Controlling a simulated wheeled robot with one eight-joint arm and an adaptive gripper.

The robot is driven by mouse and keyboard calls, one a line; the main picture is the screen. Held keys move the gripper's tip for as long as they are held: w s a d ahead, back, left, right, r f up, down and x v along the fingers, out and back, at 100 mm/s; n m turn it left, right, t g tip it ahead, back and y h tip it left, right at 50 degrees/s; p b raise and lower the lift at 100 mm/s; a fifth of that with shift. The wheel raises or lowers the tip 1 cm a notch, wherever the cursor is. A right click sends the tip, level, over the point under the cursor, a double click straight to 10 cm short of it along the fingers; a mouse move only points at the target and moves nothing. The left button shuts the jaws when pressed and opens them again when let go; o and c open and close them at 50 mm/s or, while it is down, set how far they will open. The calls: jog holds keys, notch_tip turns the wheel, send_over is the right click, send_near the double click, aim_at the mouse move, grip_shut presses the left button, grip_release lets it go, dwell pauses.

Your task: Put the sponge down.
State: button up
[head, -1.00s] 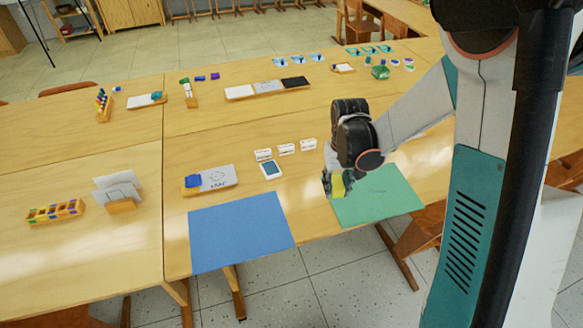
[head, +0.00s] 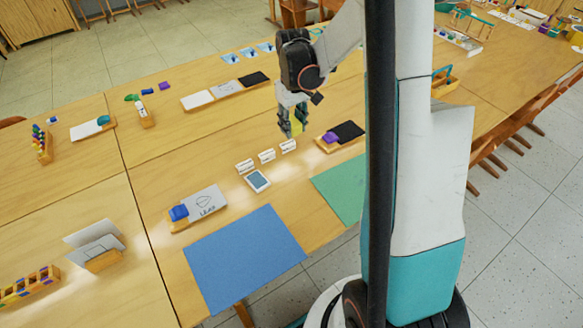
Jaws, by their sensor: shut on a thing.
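The yellow sponge (head: 298,127) is between the fingers of my gripper (head: 291,130), partly hidden by them. My gripper is shut on it and points down over the wooden table, behind the small white cards (head: 267,156). I cannot tell whether the sponge touches the table. A green mat (head: 342,187) lies at the table's front edge, partly hidden by my own body. A blue mat (head: 245,252) lies to its left.
A tray with a black pad and purple item (head: 341,136) is right of the gripper. A small device (head: 257,181) lies before the cards. A tray with a leaf card (head: 203,202) is at left. Wooden tabletop is bare left of the gripper.

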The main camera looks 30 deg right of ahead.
aim_at(293, 172)
notch_tip(293, 172, down, 20)
jog(key=b, duration=0.6)
jog(key=shift+d+r+b, duration=0.1)
jog(key=shift+r+b, duration=0.05)
jog(key=shift+b, duration=0.15)
jog(key=shift+f, duration=0.2)
jog(key=o, duration=1.2)
jog(key=shift+r, duration=0.2)
notch_tip(293, 172, up, 12)
jog(key=p, duration=0.4)
jog(key=shift+p, duration=0.35)
jog(key=shift+r, duration=0.15)
